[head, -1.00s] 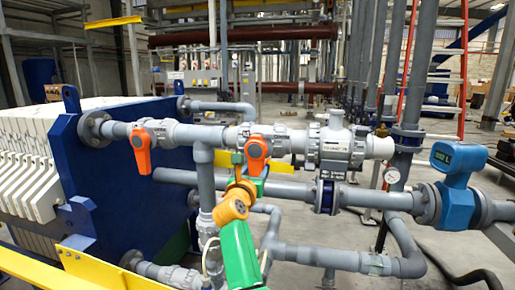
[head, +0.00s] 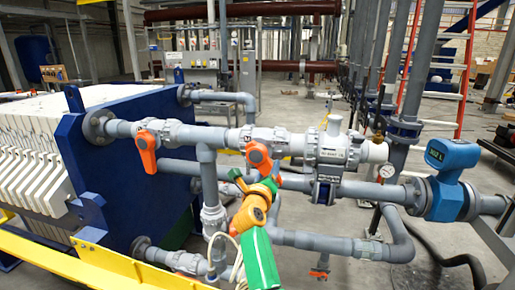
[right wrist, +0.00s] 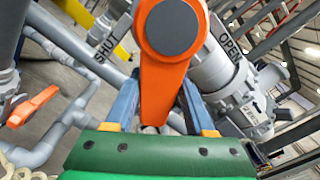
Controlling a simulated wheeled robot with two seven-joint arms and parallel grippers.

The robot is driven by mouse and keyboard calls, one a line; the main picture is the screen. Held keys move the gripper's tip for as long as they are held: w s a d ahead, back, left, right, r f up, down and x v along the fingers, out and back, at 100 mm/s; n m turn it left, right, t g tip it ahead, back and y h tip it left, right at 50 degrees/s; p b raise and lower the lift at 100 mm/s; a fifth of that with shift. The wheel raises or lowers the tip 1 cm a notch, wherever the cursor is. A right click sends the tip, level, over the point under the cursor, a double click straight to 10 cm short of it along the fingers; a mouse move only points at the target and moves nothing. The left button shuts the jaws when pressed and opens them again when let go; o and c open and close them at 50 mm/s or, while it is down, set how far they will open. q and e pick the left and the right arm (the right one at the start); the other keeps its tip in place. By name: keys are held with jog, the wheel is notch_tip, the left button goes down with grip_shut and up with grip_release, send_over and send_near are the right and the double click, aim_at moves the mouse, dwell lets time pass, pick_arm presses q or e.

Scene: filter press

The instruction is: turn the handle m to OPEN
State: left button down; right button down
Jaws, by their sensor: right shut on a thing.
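An orange lever handle (head: 258,154) sits on the grey valve of the upper pipe in the head view. In the right wrist view this handle (right wrist: 168,70) has a round grey hub, and its lever points down the picture. An OPEN label (right wrist: 230,40) is at the hub's right and a SHUT label (right wrist: 106,48) at its left. My right gripper (head: 268,178) is at the lever's lower end. In the wrist view its two blue fingers (right wrist: 158,112) are shut on the lever, one each side. I cannot read which handle is marked m. My left gripper is not in view.
A second orange handle (head: 146,150) hangs on the same pipe at the left. A blue press plate (head: 130,190) and yellow rail (head: 120,272) are at the left. A lower grey pipe (head: 320,242) runs beside my right arm. A blue flow meter (head: 450,180) is at the right.

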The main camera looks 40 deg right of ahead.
aim_at(278, 153)
jog(key=r+n, duration=0.1)
jog(key=s+r+n, duration=0.1)
jog(key=shift+d+n, duration=0.4)
jog(key=n, duration=0.1)
jog(key=r+n, duration=0.1)
jog(key=n, duration=0.1)
jog(key=shift+s+d+r+n, duration=0.3)
jog(key=shift+r, duration=0.1)
notch_tip(278, 153, up, 2)
jog(key=n, duration=0.4)
jog(key=shift+s+d+r+n, duration=0.1)
jog(key=shift+s+r+n, duration=0.05)
jog(key=shift+n, duration=0.15)
jog(key=shift+c, duration=1.2)
grip_release()
jog(key=shift+s+a+f, duration=0.2)
jog(key=shift+a+f, duration=0.05)
jog(key=shift+a, duration=0.1)
jog(key=v, duration=0.6)
jog(key=shift+s+a, duration=0.15)
jog(key=shift+f, duration=0.15)
